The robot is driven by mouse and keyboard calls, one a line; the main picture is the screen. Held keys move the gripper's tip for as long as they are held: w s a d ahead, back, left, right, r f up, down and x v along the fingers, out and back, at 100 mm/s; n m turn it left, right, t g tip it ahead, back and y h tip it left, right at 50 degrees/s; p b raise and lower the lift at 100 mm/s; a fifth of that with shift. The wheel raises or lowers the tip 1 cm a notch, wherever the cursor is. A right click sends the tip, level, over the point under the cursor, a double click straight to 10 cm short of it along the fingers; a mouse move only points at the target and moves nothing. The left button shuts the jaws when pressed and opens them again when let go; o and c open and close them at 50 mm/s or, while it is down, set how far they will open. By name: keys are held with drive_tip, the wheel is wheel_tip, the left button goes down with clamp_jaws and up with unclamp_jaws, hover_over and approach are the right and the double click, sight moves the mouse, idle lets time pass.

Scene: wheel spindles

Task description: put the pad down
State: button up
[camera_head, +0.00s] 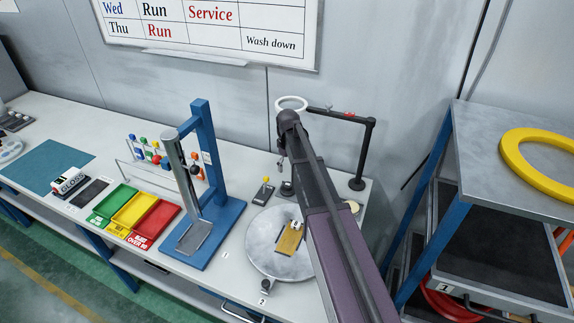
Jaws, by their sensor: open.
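A flat brown-yellow pad (290,238) lies on the round grey disc (262,247) at station 2. A small pale piece shows at the pad's upper right end; I cannot tell what it is. My arm rises from the bottom right, and its purple link passes just right of the pad, covering the disc's right side. The jaws of my gripper cannot be made out; they appear hidden behind my arm. A dark pad (88,193) lies on the bench at the left, and a grey plate (194,236) sits on the base of the blue stand (228,215).
Green (110,205), yellow (134,212) and red (155,224) trays stand left of the blue stand. A gloss meter (70,182) sits beside a teal mat (45,166). A ring lamp (370,140) stands behind the disc. A shelf rack with a yellow ring (530,163) is at the right.

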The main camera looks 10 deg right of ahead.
drive_tip(key=shift+r+p, duration=0.7)
drive_tip(key=shift+r, duration=0.3)
drive_tip(key=s+m, duration=0.6)
drive_tip(key=s, duration=1.9)
drive_tip(key=shift+s, duration=0.15)
drive_tip(key=shift+a, duration=0.1)
wheel_tip(320, 180, down, 4)
drive_tip(key=b, duration=0.3)
drive_tip(key=shift+r+b, duration=0.2)
drive_tip(key=shift+b, duration=0.1)
drive_tip(key=shift+r, duration=0.1)
drive_tip(key=shift+o, duration=0.2)
